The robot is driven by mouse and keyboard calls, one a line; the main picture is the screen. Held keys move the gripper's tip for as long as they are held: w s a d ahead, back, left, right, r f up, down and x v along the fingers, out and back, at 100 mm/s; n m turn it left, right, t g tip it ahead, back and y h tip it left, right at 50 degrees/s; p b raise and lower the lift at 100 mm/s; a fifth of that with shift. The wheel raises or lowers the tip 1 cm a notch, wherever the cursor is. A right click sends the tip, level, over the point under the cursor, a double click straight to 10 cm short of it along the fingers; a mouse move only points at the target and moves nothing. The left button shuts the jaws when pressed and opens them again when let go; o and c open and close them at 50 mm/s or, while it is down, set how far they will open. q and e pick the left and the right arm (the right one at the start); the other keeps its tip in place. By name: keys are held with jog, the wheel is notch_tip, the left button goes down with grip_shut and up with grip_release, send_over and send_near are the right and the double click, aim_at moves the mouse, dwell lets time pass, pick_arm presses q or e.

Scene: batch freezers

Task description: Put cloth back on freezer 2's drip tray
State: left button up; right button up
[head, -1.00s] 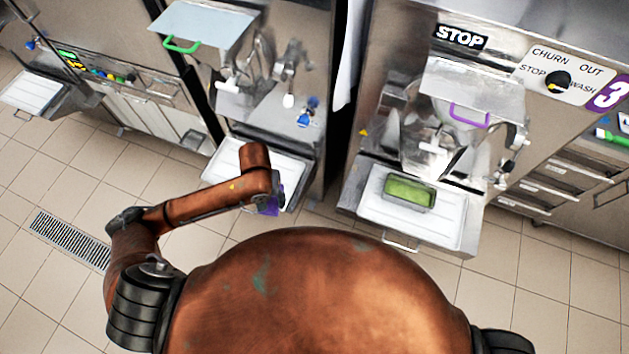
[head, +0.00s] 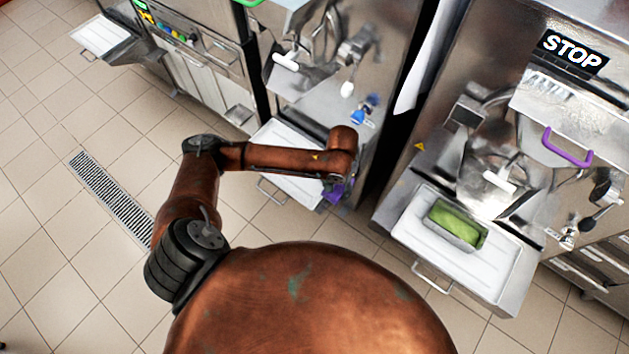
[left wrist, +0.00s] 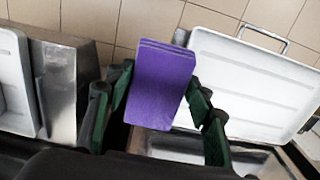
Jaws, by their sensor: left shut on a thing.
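A purple cloth (head: 334,192) hangs low at the end of my left arm in the head view, mostly hidden by the arm. In the left wrist view the folded purple cloth (left wrist: 160,82) sits between the fingers of my left gripper (left wrist: 158,108), shut on it. The middle freezer's white drip tray (head: 272,140) is partly behind my arm. The cloth is at this tray's right edge. In the left wrist view this tray (left wrist: 255,85) is to the right of the cloth, which overlaps its edge. No freezer number shows now. My right gripper is out of view.
A dark gap separates the two freezers. Several taps and handles overhang the trays. Tiled floor with a drain grate (head: 110,195) is open at the left.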

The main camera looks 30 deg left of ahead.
pick_arm(q)
jog(key=w+a+f+b, duration=0.2)
jog(key=a+f, duration=0.1)
jog(key=a, duration=0.3)
jog(key=b, duration=0.1)
send_over(312, 183)
jog(key=d, duration=0.1)
jog(key=f, duration=0.5)
jog(key=shift+s+d, duration=0.15)
jog(key=shift+s, duration=0.1)
jog(key=shift+w+a+f+b, duration=0.15)
jog(key=shift+a+f+b, duration=0.25)
jog(key=shift+a+f, duration=0.15)
notch_tip(312, 183, down, 3)
jog(key=shift+f+b, duration=0.2)
jog(key=shift+b, duration=0.55)
jog(key=shift+r, duration=0.15)
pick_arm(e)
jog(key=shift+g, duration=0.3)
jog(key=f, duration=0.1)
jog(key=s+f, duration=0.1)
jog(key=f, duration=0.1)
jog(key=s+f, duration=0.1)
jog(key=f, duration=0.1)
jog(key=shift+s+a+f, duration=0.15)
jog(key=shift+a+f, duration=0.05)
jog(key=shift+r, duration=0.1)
